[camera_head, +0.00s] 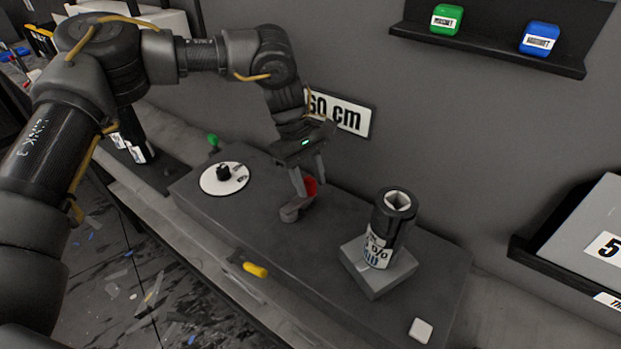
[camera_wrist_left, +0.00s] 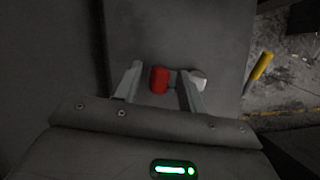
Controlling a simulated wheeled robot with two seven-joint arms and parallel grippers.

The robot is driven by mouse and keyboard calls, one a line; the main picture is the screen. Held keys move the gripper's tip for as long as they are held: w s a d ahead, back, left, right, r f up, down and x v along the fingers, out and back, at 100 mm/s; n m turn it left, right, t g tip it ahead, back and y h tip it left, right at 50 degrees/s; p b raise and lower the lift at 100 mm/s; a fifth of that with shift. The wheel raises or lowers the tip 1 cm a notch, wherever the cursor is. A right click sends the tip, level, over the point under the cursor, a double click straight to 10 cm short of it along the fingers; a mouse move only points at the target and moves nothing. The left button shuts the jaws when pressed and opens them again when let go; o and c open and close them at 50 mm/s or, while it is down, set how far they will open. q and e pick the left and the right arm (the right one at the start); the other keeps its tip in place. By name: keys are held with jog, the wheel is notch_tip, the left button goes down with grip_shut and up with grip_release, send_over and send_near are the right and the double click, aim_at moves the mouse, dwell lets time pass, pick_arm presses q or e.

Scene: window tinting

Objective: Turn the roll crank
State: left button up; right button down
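The crank has a red knob (camera_head: 311,185) and a grey part (camera_head: 292,211) low beside it on the dark grey bench box. My left gripper (camera_head: 308,182) points down over the crank with its fingers on either side of the red knob. In the left wrist view the red knob (camera_wrist_left: 160,80) stands between the spread fingertips (camera_wrist_left: 158,82), with a clear gap to the left finger. The right finger is close to it; contact cannot be told. A dark film roll (camera_head: 391,222) with a white label stands upright on a grey block. My right gripper is not in view.
A white dial (camera_head: 224,178) with a black knob lies left of the crank. A yellow handle (camera_head: 255,270) sticks out at the box's front edge. A white square (camera_head: 420,330) lies at the right end. A wall shelf (camera_head: 487,50) holds green and blue magnets.

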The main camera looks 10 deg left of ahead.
pick_arm(q)
jog(key=shift+f, duration=0.3)
grip_shut()
dwell(0.4)
